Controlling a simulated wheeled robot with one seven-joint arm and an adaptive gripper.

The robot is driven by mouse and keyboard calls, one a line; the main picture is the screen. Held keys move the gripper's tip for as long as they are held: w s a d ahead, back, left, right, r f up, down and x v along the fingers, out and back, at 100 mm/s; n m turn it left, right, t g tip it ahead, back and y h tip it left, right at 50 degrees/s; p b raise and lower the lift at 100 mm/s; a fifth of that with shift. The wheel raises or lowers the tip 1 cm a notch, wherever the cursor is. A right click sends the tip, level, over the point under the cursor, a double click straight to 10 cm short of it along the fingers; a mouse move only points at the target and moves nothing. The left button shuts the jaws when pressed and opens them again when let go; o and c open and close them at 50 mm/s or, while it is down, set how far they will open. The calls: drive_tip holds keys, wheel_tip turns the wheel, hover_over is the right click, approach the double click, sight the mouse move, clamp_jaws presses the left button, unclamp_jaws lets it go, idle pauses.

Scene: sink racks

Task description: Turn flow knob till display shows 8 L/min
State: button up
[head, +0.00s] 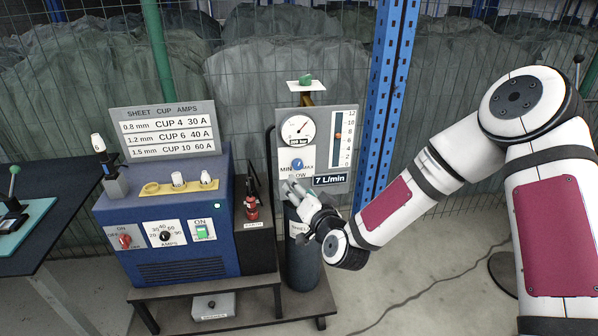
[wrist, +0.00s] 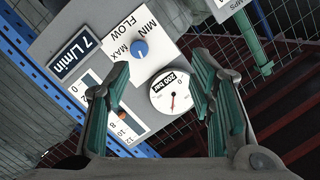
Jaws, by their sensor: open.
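The blue flow knob (head: 297,164) sits on a white MIN–MAX plate on the grey gas panel (head: 345,112), and it also shows in the wrist view (wrist: 140,49). The display (head: 330,179) reads 7 L/min; it is upside down in the wrist view (wrist: 73,53). A flow scale (head: 345,140) with an orange marker is at the panel's right. A round pressure gauge (head: 295,130) is above the knob. My gripper (head: 292,187) is open and empty, just below the knob in the head view. In the wrist view its fingers (wrist: 160,85) are spread, with the knob beyond them, apart from both.
A blue welding machine (head: 165,215) with cups and switches stands left of the panel. A dark gas cylinder (head: 303,255) stands below the panel. A blue perforated post (head: 388,90) rises close at the right. A red torch-like item (head: 251,207) is on the cart.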

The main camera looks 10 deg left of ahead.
wheel_tip(320, 180, down, 2)
drive_tip(key=m+t+h, duration=0.1)
drive_tip(key=m+t, duration=0.1)
drive_tip(key=m, duration=0.1)
drive_tip(key=m+h+b, duration=0.1)
drive_tip(key=b, duration=0.1)
approach(297, 167)
drive_tip(key=shift+t, duration=0.3)
drive_tip(key=x, duration=0.8)
drive_tip(key=shift+w+f, duration=0.15)
drive_tip(key=shift+f, duration=0.1)
drive_tip(key=c, duration=1.2)
drive_tip(key=shift+o, duration=0.2)
drive_tip(key=shift+m, duration=0.4)
